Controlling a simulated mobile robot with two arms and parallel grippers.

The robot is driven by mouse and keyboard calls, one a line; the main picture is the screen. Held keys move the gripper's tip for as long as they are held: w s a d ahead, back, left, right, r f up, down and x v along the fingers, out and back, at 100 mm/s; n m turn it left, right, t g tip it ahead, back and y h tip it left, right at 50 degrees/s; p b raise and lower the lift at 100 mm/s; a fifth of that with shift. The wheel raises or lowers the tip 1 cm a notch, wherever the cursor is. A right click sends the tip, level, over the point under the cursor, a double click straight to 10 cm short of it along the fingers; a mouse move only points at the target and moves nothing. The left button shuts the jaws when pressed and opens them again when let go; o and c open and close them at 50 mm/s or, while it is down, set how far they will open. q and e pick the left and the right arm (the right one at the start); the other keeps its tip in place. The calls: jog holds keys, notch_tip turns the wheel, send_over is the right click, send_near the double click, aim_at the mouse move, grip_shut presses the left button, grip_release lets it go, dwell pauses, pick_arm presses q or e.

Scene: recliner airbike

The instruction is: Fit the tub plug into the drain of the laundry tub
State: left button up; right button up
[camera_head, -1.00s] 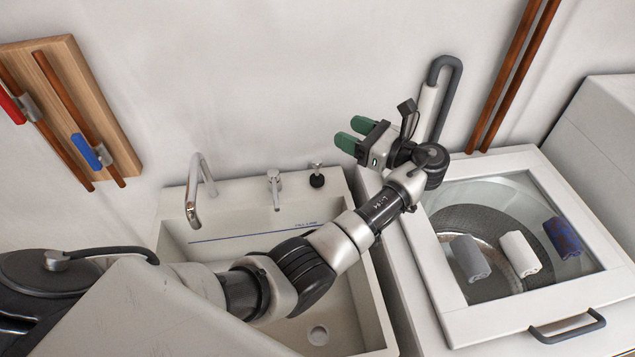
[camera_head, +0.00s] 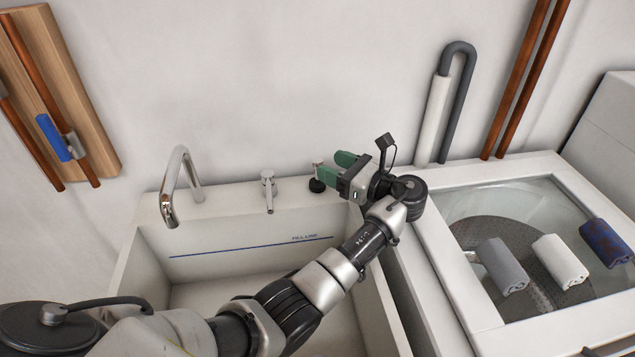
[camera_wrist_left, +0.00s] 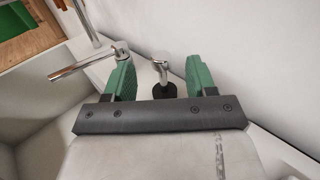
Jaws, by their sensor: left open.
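The tub plug (camera_head: 317,184) is black with a metal grip on top. It stands upright on the back ledge of the laundry tub (camera_head: 215,203), near its right corner. It also shows in the left wrist view (camera_wrist_left: 164,91), lying between the lines of my two green fingers. My left gripper (camera_head: 335,166) is open and empty, its fingers pointing left beside the plug's top; contact cannot be told. It also shows in the left wrist view (camera_wrist_left: 157,60). The drain is not visible now. My right gripper is not in view.
A chrome spout (camera_head: 178,185) and a tap lever (camera_head: 268,190) stand on the same ledge, left of the plug. A washer with a glass lid (camera_head: 455,232) and rolled cloths is on the right. A grey hose (camera_head: 468,90) rises behind it.

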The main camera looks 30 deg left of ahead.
aim_at(313, 160)
pick_arm(q)
jog(key=shift+w+a+f, duration=0.1)
jog(key=shift+w+a, duration=0.05)
jog(key=shift+a, duration=0.65)
jog(key=shift+a+f+b, duration=0.1)
jog(key=shift+a+b, duration=0.15)
jog(key=shift+b, duration=0.3)
jog(key=a+b, duration=0.3)
jog(key=a, duration=0.1)
jog(key=shift+w+f, duration=0.25)
jog(key=shift+w, duration=0.1)
jog(key=shift+a+r, duration=0.1)
jog(key=shift+a, duration=0.1)
jog(key=shift+r, duration=0.1)
jog(key=c, duration=1)
